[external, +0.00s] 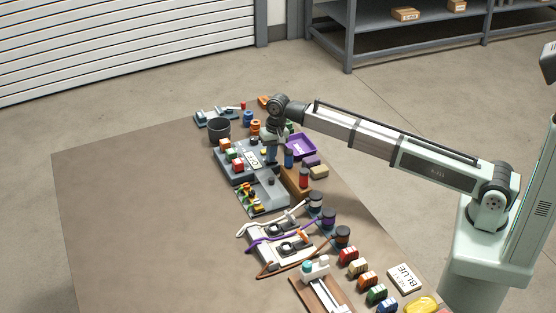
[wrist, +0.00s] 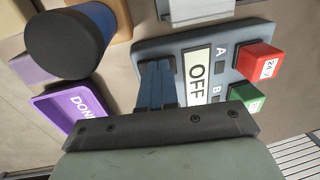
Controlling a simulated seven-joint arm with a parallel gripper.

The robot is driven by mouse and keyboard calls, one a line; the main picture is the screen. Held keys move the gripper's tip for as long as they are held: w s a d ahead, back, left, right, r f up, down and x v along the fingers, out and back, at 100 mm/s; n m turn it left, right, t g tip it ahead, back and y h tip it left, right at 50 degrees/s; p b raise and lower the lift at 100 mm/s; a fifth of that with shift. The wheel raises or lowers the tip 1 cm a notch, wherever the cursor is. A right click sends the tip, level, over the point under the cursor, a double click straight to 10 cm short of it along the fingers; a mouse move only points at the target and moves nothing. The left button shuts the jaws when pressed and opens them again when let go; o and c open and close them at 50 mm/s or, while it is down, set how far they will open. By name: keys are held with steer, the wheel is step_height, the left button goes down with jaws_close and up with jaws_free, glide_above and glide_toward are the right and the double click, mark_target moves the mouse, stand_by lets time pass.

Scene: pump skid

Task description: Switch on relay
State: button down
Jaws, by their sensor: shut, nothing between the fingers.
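A grey panel (wrist: 228,45) carries a white label reading OFF (wrist: 196,75), the letters A and B, a red block marked 24V (wrist: 258,62) and a green block (wrist: 246,97). I take this to be the relay unit; it also shows in the external view (external: 225,154) with its red block (external: 238,166). My gripper (wrist: 156,66) is shut and empty, pointing down at the panel's edge beside the OFF label. It also shows in the external view (external: 271,160). I cannot tell whether the fingertips touch anything. Any switch under the fingers is hidden.
A purple tray marked DONE (wrist: 62,100) lies left of the fingers in the wrist view. A dark-topped blue cylinder (wrist: 66,45) stands close by. Other fixtures and coloured blocks line the table's right side; the table's left side (external: 130,200) is clear.

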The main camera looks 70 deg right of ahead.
steer(key=shift+s+d, duration=0.15)
steer(key=shift+r, duration=0.15)
step_height(320, 180, up, 14)
steer(key=s+d, duration=0.1)
steer(key=shift+s+d, duration=0.15)
steer(key=shift+d, duration=0.05)
stand_by(0.5)
steer(key=shift+w+a, duration=0.5)
steer(key=shift+w, duration=0.1)
steer(key=f, duration=0.4)
steer(key=w+a+f, duration=0.1)
steer(key=f, duration=0.9)
steer(key=shift+w+a, duration=0.15)
